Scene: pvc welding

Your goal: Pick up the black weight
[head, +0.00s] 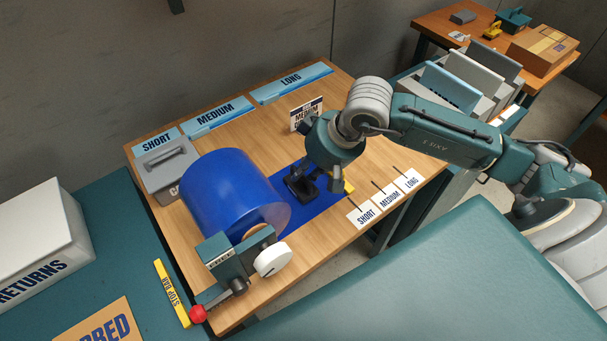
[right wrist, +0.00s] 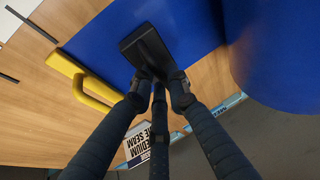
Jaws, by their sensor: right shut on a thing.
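The black weight (head: 298,190) is at the blue sheet on the wooden table in the head view. In the right wrist view the black weight (right wrist: 147,45) sits at the fingertips, against the blue. My right gripper (head: 316,175) points down over it and is shut on it. The gripper fingers (right wrist: 158,84) close around its narrow part in the wrist view. I cannot tell whether the weight touches the sheet. My left gripper is not in view.
A yellow handle (right wrist: 85,80) lies close beside the weight. A small sign (head: 306,115) stands behind. SHORT, MEDIUM and LONG cards lie at right.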

